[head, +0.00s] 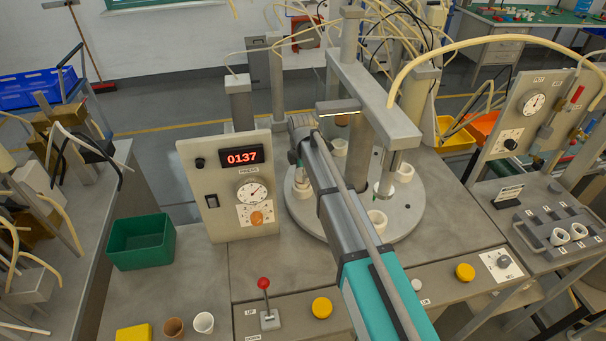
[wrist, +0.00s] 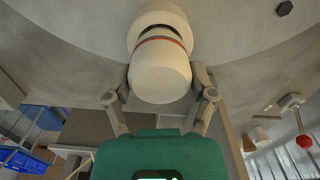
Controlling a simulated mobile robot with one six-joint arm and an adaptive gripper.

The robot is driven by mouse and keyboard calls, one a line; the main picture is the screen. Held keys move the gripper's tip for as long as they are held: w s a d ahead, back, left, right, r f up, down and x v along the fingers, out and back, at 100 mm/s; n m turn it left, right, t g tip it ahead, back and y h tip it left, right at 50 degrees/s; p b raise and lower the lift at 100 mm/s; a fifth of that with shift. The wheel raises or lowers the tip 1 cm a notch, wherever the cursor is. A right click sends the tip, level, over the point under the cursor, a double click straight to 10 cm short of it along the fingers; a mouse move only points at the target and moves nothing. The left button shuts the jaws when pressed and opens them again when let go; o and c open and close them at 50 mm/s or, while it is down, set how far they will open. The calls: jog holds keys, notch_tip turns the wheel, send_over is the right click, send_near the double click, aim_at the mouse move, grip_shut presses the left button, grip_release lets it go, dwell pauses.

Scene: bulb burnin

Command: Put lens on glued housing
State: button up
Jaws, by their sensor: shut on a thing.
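My gripper (wrist: 161,84) is shut on a white, rounded lens (wrist: 160,73), with one finger on each side of it in the wrist view. Just beyond the lens are a thin orange and dark band and a wider white housing (wrist: 146,17). The lens is lined up with the housing; I cannot tell whether they touch. In the head view my gripper is at the left part of the round grey plate (head: 330,222), above a white housing (head: 301,191). My arm hides most of the gripper and the lens there.
Other white housings (head: 377,218) stand on the plate around the central column and press frame (head: 375,95). A panel (head: 215,190) reading 0137 stands close left of my gripper. A green bin (head: 140,243), cups (head: 204,322) and a red-knobbed lever (head: 265,300) are at the front left.

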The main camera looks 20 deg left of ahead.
jog(key=shift+f, duration=0.15)
dwell(0.5)
jog(key=o, duration=0.7)
jog(key=shift+c, duration=0.2)
jog(key=shift+r, duration=0.2)
jog(key=shift+s+r+p, duration=0.1)
jog(key=shift+r+p, duration=3.75)
jog(key=shift+p, duration=0.05)
